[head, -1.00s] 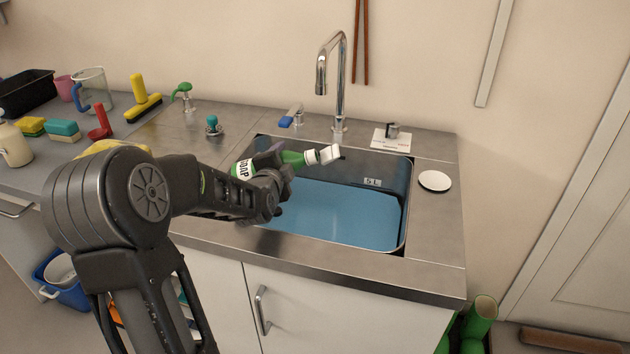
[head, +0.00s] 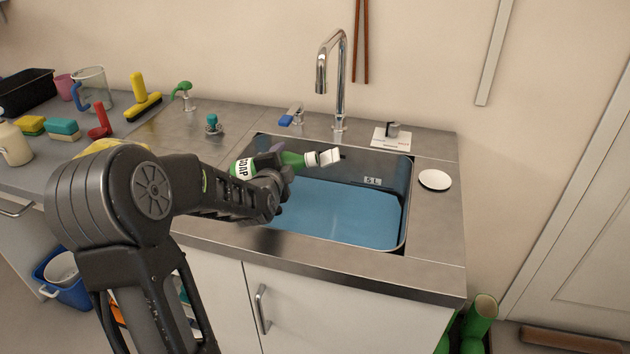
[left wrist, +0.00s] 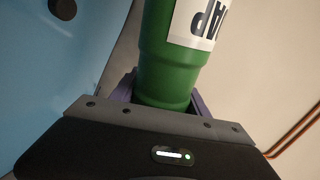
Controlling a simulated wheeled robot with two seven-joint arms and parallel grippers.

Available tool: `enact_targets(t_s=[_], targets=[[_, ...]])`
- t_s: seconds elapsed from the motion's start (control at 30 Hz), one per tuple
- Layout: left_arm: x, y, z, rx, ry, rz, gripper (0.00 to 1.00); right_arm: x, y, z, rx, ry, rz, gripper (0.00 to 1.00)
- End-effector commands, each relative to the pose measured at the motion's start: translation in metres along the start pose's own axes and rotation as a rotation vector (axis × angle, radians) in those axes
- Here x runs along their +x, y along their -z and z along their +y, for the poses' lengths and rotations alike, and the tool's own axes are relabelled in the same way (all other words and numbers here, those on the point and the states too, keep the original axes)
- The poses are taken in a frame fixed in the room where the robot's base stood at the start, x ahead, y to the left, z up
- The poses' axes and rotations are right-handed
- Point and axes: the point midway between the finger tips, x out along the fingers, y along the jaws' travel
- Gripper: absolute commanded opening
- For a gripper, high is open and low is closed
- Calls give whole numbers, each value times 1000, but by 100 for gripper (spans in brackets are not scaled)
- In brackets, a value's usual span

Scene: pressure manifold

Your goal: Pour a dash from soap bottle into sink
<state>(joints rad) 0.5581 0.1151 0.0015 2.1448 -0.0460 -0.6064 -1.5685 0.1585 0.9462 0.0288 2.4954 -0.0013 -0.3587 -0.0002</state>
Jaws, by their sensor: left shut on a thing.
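The green soap bottle (head: 292,160) has a white label with SOAP on it and a white cap. It lies tilted nearly on its side above the sink (head: 407,215), cap pointing right. My left gripper (head: 272,180) is shut on the bottle, partly hidden by my arm in the head view. In the left wrist view the bottle (left wrist: 168,80) sits between the purple-grey fingers. The sink has a blue bottom and a 5 L mark on its far wall. No stream from the cap can be made out. My right gripper is in no view.
A tall chrome tap (head: 340,80) stands behind the sink, with a blue-handled lever (head: 290,118) to its left. A white disc (head: 434,180) lies on the right counter. Sponges, a brush (head: 144,98) and a jug (head: 93,88) stand on the left counter.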

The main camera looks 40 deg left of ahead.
Motion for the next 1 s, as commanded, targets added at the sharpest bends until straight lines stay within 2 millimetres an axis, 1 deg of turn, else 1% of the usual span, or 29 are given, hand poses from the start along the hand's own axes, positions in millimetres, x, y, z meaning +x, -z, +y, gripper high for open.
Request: enact_targets(t_s=[1.0], targets=[[2,-4,4,60,4,-15,0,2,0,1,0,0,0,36]])
